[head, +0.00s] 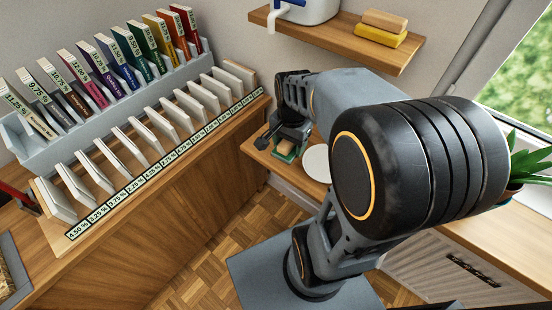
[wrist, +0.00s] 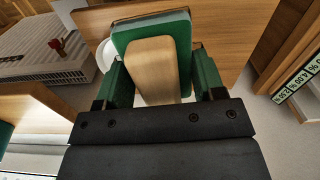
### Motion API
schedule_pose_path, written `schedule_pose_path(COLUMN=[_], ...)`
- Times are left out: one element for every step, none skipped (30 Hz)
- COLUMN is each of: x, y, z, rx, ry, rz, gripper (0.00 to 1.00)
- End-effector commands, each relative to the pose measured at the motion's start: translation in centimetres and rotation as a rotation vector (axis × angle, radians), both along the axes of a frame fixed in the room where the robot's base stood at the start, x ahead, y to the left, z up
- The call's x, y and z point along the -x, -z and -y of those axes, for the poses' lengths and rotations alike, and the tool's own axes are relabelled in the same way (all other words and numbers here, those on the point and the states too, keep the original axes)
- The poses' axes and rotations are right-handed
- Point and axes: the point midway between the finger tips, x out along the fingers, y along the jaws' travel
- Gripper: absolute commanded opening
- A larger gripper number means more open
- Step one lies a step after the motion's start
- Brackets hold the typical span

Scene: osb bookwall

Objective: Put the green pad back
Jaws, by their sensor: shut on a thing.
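The green pad (wrist: 183,27) has a pale wooden block (wrist: 155,70) as its grip. In the wrist view it fills the space between the fingers. My gripper (wrist: 160,82) is shut on the wooden block, with a finger on each side. In the head view my gripper (head: 289,137) is beyond my arm, at the low wooden shelf, and a little of the green pad (head: 285,148) shows beneath it. I cannot tell whether the pad touches the shelf.
The low shelf (head: 262,157) carries a white round disc (head: 316,163) beside the pad. An upper shelf (head: 350,40) holds a yellow pad (head: 380,36) with a wooden block and a white container (head: 308,10). Labelled book racks (head: 190,72) stand left. A plant (head: 525,165) is at right.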

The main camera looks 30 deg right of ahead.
Motion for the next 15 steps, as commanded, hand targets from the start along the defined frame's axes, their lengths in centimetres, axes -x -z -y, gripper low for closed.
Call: schedule_pose_path(x=[0.5, 0.7, 1.0, 1.1, 1.1, 0.9, 0.6, 0.3, -0.4, -1.0, -1.7, -2.8, -3.5, -4.3, -5.4], y=[0.8, 0.9, 0.9, 0.9, 1.0, 1.1, 1.3, 1.5, 1.8, 2.1, 2.4, 2.8, 3.2, 3.5, 4.0], z=[0.1, 0.2, 0.2, 0.3, 0.3, 0.4, 0.4, 0.5, 0.6, 0.6, 0.7, 0.9, 1.0, 1.1, 1.2], rx=[0.0, 0.001, 0.0, 0.0, 0.0, 0.0, 0.0, -0.001, -0.001, -0.001, -0.001, -0.001, -0.001, -0.001, -0.001], ry=[0.031, 0.045, 0.063, 0.072, 0.08, 0.09, 0.094, 0.097, 0.099, 0.1, 0.1, 0.101, 0.101, 0.101, 0.101], rz=[0.003, 0.003, 0.001, 0.001, 0.001, 0.0, -0.002, -0.003, -0.004, -0.006, -0.006, -0.006, -0.007, -0.007, -0.006], gripper=[0.41, 0.41, 0.41, 0.41, 0.41, 0.41, 0.41, 0.41, 0.41, 0.41, 0.41, 0.41, 0.41, 0.41, 0.41])
